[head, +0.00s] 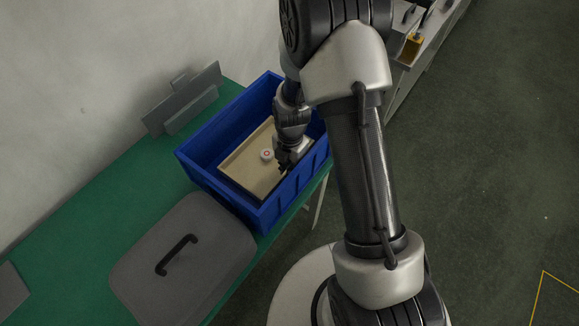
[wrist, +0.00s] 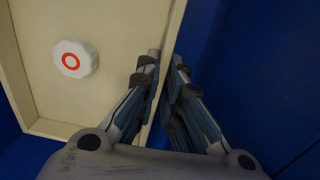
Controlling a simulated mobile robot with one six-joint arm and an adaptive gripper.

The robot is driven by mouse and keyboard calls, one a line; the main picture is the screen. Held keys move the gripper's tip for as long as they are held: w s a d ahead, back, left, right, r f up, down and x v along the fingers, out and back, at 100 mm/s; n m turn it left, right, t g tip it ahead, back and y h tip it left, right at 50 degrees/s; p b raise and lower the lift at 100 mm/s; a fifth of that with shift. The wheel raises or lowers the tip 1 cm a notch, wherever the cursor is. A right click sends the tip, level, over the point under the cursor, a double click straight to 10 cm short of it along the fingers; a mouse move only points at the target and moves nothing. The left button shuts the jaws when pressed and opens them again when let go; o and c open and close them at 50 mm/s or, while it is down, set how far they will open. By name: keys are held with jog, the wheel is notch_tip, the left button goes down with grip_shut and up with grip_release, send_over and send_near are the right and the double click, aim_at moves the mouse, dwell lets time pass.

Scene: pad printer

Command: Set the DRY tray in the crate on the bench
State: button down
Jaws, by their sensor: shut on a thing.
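The cream tray (head: 240,165) lies inside the blue crate (head: 227,190) on the green bench. A white round piece (head: 267,154) with a red ring is in the tray; it also shows in the wrist view (wrist: 75,59). My gripper (head: 286,168) reaches down into the crate at the tray's right side. In the wrist view my gripper (wrist: 165,75) is shut on the tray's side wall, one finger inside and one outside. No DRY label is visible on the tray. Whether the tray's underside touches the crate floor cannot be told.
A grey lid with a dark handle (head: 190,255) lies on the green bench (head: 85,235) in front of the crate. A grey stand (head: 183,103) is behind the crate by the wall. Another bench with tools (head: 414,45) is at the upper right.

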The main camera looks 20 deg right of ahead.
jog(key=shift+f, duration=0.25)
jog(key=c, duration=1.8)
grip_release()
jog(key=shift+r, duration=0.1)
jog(key=shift+o, duration=0.2)
notch_tip(320, 180, up, 20)
jog(key=s+m+p, duration=0.1)
jog(key=m+p, duration=0.3)
jog(key=s+r+m+t, duration=0.4)
jog(key=s+r+m, duration=1.3)
jog(key=s+m, duration=0.3)
jog(key=shift+a+m, duration=0.15)
jog(key=shift+m, duration=0.45)
